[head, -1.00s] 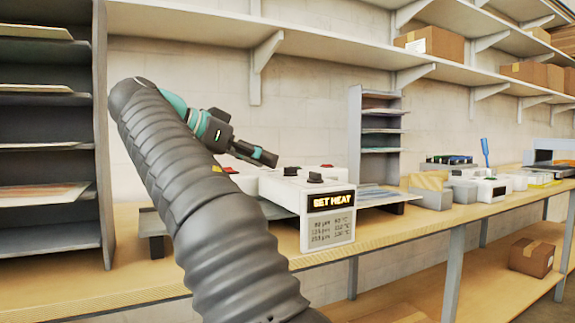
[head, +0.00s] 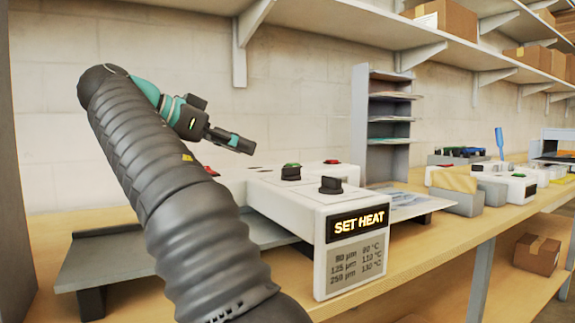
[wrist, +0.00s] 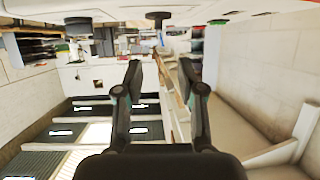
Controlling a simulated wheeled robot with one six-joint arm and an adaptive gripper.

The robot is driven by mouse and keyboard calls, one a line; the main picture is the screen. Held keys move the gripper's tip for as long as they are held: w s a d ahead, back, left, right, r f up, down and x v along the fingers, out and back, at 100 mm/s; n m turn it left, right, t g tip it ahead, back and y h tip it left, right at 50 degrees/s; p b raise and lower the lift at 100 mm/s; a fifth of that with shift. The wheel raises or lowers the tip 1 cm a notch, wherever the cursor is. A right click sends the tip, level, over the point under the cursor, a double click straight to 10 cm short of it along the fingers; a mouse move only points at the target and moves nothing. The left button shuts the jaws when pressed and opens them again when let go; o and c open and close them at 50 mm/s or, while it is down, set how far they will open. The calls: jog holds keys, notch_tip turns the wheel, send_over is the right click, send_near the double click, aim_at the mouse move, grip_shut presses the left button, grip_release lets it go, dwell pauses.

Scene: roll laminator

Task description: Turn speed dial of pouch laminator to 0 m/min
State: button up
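The pouch laminator (head: 270,193) is a white machine on the bench, with a lit "SET HEAT" display (head: 357,224) and a small temperature table below it.
A grey feed tray (head: 150,262) extends left of the laminator. A red button (head: 332,161) is on its far side. A grey paper rack (head: 388,125) stands behind, and grey blocks (head: 455,198) and other devices stand to the right. A wall shelf (head: 345,38) runs above.

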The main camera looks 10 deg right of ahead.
aim_at(291, 173)
jog(key=b+x, duration=0.2)
jog(key=x, duration=1.1)
jog(key=shift+s+f, duration=0.15)
jog(key=shift+s, duration=0.05)
grip_shut()
